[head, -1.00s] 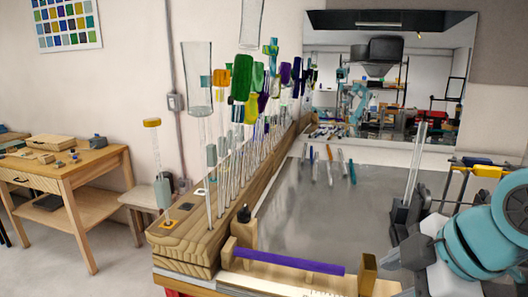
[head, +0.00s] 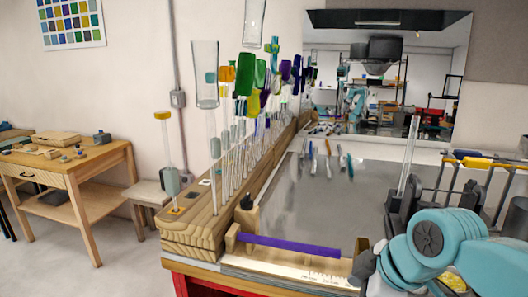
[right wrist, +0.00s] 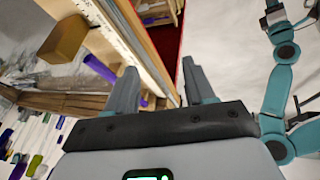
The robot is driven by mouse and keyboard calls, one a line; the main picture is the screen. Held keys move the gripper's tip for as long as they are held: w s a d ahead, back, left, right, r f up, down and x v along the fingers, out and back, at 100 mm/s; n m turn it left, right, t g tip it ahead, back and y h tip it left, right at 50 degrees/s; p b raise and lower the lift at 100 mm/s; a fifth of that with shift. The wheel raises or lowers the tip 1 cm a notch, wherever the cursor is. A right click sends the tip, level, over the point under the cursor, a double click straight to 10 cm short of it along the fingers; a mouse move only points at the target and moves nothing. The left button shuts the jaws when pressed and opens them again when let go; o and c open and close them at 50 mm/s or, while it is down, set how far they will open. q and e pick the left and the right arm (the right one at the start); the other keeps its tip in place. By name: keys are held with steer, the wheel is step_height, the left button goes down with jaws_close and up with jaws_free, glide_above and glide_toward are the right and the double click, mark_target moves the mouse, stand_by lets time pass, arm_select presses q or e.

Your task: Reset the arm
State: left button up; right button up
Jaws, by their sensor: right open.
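My right arm (head: 435,245), teal and grey, comes in from the right in the head view. Its dark gripper (head: 365,265) is by the front edge of the bench, at the right end of a purple rod (head: 290,246); its fingers are only partly visible there. In the right wrist view the right gripper (right wrist: 163,85) is open, with nothing between its two grey fingers. A teal arm (right wrist: 284,90) shows at the right of that view, probably my left arm; its gripper cannot be made out clearly. My left arm does not show in the head view.
A wooden rack (head: 195,235) holds many upright glass rods with coloured tags. Several short rods (head: 328,160) lie at the back of the grey bench top (head: 310,195), whose middle is clear. A wooden block (right wrist: 65,40) shows in the right wrist view.

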steer(key=a+f+m+g, duration=0.25)
steer(key=f+m, duration=0.35)
steer(key=f, duration=1.9)
steer(key=s+a+f+m+g, duration=0.1)
steer(key=s+f+m, duration=0.8)
steer(key=s+f, duration=0.8)
step_height(320, 180, down, 2)
steer(key=shift+s+a+g+y, duration=0.15)
steer(key=shift+a+g+y, duration=0.15)
steer(key=shift+g+y, duration=0.1)
